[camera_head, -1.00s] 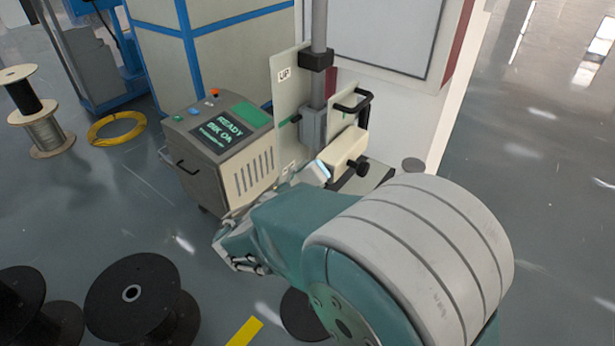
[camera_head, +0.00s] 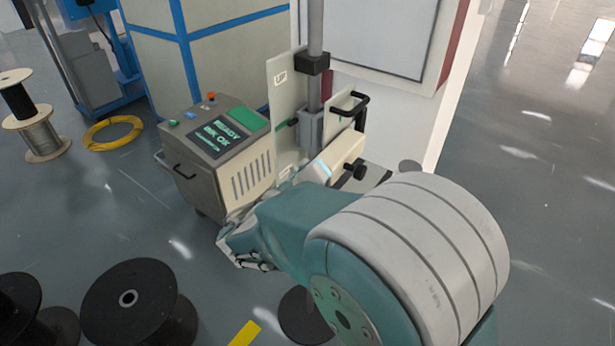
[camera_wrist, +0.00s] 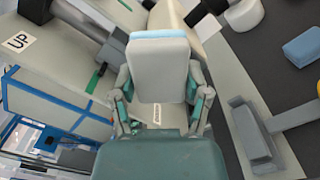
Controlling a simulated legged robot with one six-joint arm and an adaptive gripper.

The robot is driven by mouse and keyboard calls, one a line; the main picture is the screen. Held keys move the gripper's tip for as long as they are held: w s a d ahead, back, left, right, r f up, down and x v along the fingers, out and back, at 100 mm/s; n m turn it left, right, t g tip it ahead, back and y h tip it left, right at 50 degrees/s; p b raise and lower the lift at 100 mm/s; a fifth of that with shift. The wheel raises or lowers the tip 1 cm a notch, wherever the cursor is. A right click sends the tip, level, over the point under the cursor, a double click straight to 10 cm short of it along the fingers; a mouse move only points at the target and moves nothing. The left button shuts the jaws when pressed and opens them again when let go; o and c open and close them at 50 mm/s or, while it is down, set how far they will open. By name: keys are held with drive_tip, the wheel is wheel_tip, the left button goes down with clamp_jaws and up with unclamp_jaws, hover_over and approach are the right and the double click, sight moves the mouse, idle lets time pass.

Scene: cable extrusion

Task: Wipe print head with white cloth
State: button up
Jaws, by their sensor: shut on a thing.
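The print head (camera_head: 347,149) is a cream box with a black knob, beside the grey post and the plate marked UP. My gripper (camera_wrist: 160,76) is shut on a pale grey-white pad with a light blue top edge, taken to be the white cloth (camera_wrist: 158,72). A finger lies on each side of it in the wrist view. In the head view, a pale block with a light blue edge, seemingly the cloth (camera_head: 318,170), is right by the lower left of the print head. I cannot tell whether they touch.
A printer cabinet (camera_head: 225,145) with a READY screen stands left of the print head. A plate marked UP (camera_wrist: 22,42) is near the gripper. A blue block (camera_wrist: 303,47) lies on a dark surface at right. Black spools (camera_head: 135,303) stand on the floor.

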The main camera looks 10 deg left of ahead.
drive_tip(key=shift+f, duration=2)
drive_tip(key=shift+w+d+r, duration=0.1)
drive_tip(key=shift+r, duration=0.95)
drive_tip(key=shift+w+r, duration=0.1)
drive_tip(key=shift+r, duration=0.95)
drive_tip(key=shift+s, duration=0.1)
drive_tip(key=shift+v, duration=2.95)
drive_tip(key=shift+f, duration=0.1)
drive_tip(key=v, duration=0.3)
